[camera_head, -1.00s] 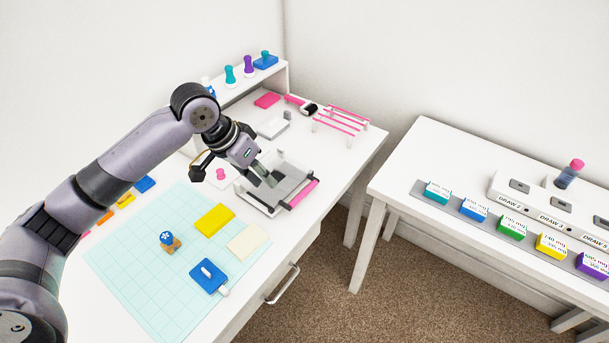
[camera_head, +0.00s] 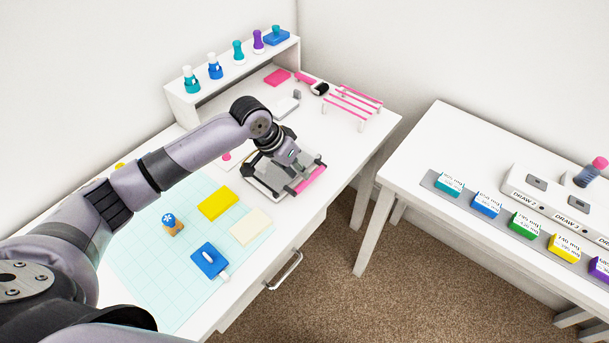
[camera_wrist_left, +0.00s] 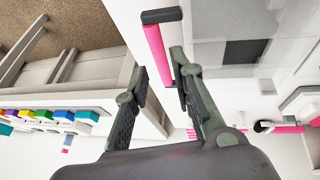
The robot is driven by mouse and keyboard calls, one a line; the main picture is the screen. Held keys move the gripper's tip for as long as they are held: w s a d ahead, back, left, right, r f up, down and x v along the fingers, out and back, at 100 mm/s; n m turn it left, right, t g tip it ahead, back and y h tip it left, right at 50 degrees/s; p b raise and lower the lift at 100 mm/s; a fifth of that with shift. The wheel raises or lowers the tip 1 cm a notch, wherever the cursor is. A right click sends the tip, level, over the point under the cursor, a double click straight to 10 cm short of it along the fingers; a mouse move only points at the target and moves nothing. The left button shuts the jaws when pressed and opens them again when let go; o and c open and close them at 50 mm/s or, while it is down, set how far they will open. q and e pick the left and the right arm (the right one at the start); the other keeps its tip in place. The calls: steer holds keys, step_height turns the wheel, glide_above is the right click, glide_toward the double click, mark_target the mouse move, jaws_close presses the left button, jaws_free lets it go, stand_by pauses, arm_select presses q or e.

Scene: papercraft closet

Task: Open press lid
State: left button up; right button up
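The press (camera_head: 262,186) stands on the white desk, with a grey lid plate and a pink handle bar (camera_head: 311,179) along its near right edge. The lid looks down or nearly flat; my arm hides part of it. My left gripper (camera_head: 297,168) is over the press, close to the handle. In the left wrist view, the open fingers (camera_wrist_left: 158,68) are on either side of the pink handle (camera_wrist_left: 156,47), which shows between and just beyond the tips. I cannot tell whether they touch it. My right gripper is not in view.
A pink-barred rack (camera_head: 354,101) stands behind the press. A cutting mat (camera_head: 150,237) with a yellow block (camera_head: 218,204), a blue tool (camera_head: 210,261) and a stamp (camera_head: 172,224) lies in front. A second table (camera_head: 420,185) stands right, across a carpeted gap.

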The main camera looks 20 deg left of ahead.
arm_select(q)
steer(key=shift+x, duration=2.15)
jaws_close()
